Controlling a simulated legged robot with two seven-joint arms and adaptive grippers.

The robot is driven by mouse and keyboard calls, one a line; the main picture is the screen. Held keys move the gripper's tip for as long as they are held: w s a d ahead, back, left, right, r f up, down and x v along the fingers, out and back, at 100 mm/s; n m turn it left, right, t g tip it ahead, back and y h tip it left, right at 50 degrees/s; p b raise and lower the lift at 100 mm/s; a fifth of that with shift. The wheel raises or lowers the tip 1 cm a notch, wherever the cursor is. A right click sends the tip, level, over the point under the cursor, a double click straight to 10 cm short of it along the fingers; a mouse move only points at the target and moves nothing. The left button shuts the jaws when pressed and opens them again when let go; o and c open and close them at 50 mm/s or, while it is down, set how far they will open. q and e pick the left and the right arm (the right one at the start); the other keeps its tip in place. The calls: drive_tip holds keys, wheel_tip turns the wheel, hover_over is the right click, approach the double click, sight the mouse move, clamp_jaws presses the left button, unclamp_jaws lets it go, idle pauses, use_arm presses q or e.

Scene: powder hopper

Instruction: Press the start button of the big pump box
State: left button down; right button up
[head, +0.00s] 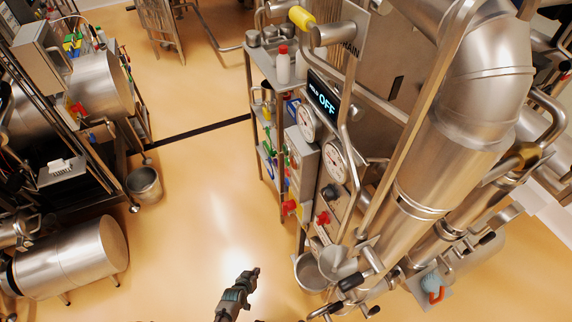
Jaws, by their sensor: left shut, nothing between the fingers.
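My left gripper (250,274) is shut and empty at the bottom centre, above the open floor and apart from the equipment. A grey box (305,168) with a round gauge is on the equipment to its upper right. A red knob or button (290,207) sticks out low on this box, and a second red one (322,218) sits on the panel beside it. A dark knob (331,192) is just above that. A display (322,103) reading OFF is higher up. I cannot tell which control is the start button. My right gripper is not in view.
Large steel pipes (440,130) and a steel cup (309,272) crowd the right. A steel tube rail with a yellow grip (302,18) stands in front of the panel. A bucket (144,184) and a steel tank (72,257) are at left. The middle floor is clear.

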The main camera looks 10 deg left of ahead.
sight(287, 162)
use_arm(q)
drive_tip(key=w+r+n+t+h+b, duration=0.1)
drive_tip(key=w+r+t, duration=0.2)
drive_tip(key=w+r, duration=0.6)
drive_tip(key=w+r+n+t+b, duration=0.1)
drive_tip(key=w+r+t, duration=0.3)
drive_tip(key=r, duration=0.9)
wheel_tip(287, 162, up, 26)
drive_tip(key=a+t+h+b, duration=0.1)
drive_tip(key=t+h+b, duration=0.1)
drive_tip(key=t, duration=0.3)
drive_tip(key=shift+w+b, duration=0.3)
drive_tip(key=shift+w, duration=0.1)
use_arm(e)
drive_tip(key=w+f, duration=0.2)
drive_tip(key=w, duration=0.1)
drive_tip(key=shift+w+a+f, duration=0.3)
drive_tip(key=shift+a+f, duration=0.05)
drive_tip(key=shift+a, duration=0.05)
use_arm(q)
drive_tip(key=w+d, duration=0.5)
drive_tip(key=d, duration=0.2)
drive_tip(key=shift+d, duration=0.15)
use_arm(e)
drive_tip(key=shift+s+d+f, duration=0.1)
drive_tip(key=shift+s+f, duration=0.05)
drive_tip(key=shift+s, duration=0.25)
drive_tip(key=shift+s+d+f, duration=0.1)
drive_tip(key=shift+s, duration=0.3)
